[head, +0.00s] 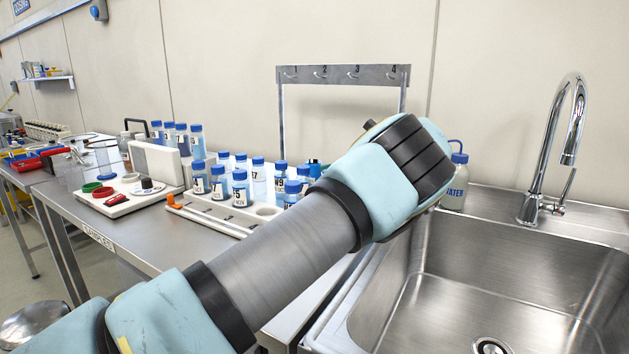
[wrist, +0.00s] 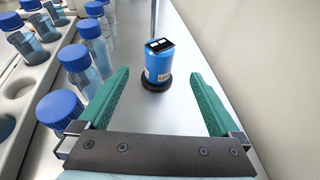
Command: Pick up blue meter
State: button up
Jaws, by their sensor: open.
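The blue meter (wrist: 158,68) is a short blue cylinder with a black base and a black top with a pale display. It stands upright on the steel bench, ahead of my gripper in the wrist view. My gripper (wrist: 159,77) is open, its two green fingers spread wide with nothing held between them. The meter lies in line with the gap, around and just beyond the fingertips, and neither finger visibly touches it. In the head view a small blue part of the meter (head: 315,167) shows behind the bottles; my arm hides the rest and the fingers.
A white rack (head: 215,215) of blue-capped bottles (head: 240,187) stands close left of my gripper; one cap (wrist: 59,109) is near the left finger. A wall is at right in the wrist view. A hook rail (head: 342,75), water bottle (head: 456,178) and sink (head: 500,270) are nearby.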

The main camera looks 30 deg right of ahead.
aim_at(313, 168)
jog(key=p+x, duration=0.3)
jog(key=x, duration=0.6)
jog(key=shift+w+a, duration=0.15)
jog(key=shift+w, duration=0.05)
jog(key=shift+w+f, duration=0.2)
jog(key=shift+w, duration=0.1)
jog(key=shift+c, duration=0.4)
grip_shut()
